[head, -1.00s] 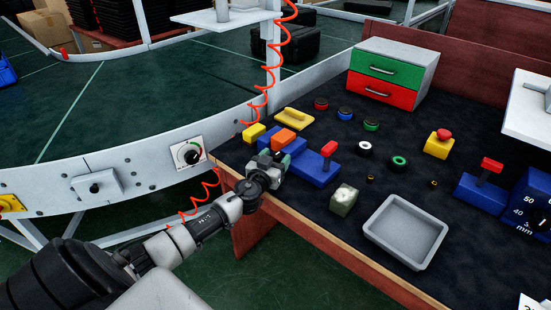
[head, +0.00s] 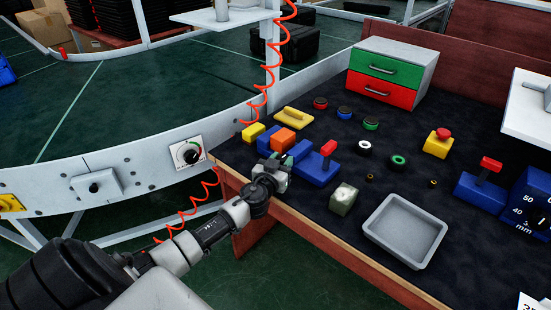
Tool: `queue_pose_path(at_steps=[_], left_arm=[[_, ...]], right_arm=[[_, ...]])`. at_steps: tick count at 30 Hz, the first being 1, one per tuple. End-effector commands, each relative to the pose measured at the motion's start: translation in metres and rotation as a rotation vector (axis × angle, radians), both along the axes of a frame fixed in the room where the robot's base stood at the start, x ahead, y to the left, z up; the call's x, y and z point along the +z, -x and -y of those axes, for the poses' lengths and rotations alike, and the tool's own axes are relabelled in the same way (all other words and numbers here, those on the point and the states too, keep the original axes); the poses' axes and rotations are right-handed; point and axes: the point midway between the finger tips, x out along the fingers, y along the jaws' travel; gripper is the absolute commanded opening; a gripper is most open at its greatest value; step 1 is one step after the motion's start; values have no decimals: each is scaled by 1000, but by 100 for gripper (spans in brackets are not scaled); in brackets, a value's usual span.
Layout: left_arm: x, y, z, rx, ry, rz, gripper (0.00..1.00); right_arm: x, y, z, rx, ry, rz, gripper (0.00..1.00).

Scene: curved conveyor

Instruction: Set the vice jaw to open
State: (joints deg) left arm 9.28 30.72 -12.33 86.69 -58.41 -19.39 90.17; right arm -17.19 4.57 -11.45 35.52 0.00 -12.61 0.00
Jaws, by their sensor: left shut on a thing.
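The vice is blue and stands near the left front corner of the dark bench top, with a blue block (head: 300,150) and a blue base (head: 316,172) carrying a red-topped lever (head: 328,148). An orange block (head: 283,140) sits beside a blue part (head: 266,139) at its left. My left gripper (head: 277,165) is at the near side of the vice, just below the orange block, and is shut on what looks like the vice jaw. The fingers hide the exact contact and part of the vice. My right gripper is not in view.
A pale block (head: 344,199) and a grey tray (head: 404,231) stand to the right. The conveyor wall with a dial (head: 190,154) is at the left, near a coiled red hose.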

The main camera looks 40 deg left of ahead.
Motion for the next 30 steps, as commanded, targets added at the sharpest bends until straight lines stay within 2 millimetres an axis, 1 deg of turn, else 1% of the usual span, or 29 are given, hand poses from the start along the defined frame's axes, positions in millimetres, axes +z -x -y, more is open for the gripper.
queue_pose_path(at_steps=[1, 3, 10, 11, 15, 16, 25, 28, 30], left_arm=[[-1, 1, 6, -1, 5, 0, 0], [0, 1, 9, -1, 2, -1, 0], [-1, 1, 10, -5, 1, -2, 0], [-1, 1, 10, -5, 1, -2, 36], [-1, 1, 10, -5, 1, -2, 58], [-1, 1, 10, -4, 1, -2, 60], [-1, 3, 9, -2, 1, -2, 60], [-1, 13, 11, -2, 3, -2, 60], [-2, 24, 13, -3, 3, -4, 60]], right_arm=[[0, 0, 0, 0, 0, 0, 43], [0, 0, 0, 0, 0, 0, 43], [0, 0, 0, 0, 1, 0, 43], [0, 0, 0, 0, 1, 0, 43], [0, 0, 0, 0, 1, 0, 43], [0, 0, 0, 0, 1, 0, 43], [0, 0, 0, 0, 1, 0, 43], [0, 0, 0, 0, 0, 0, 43], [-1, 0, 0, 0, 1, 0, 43]])
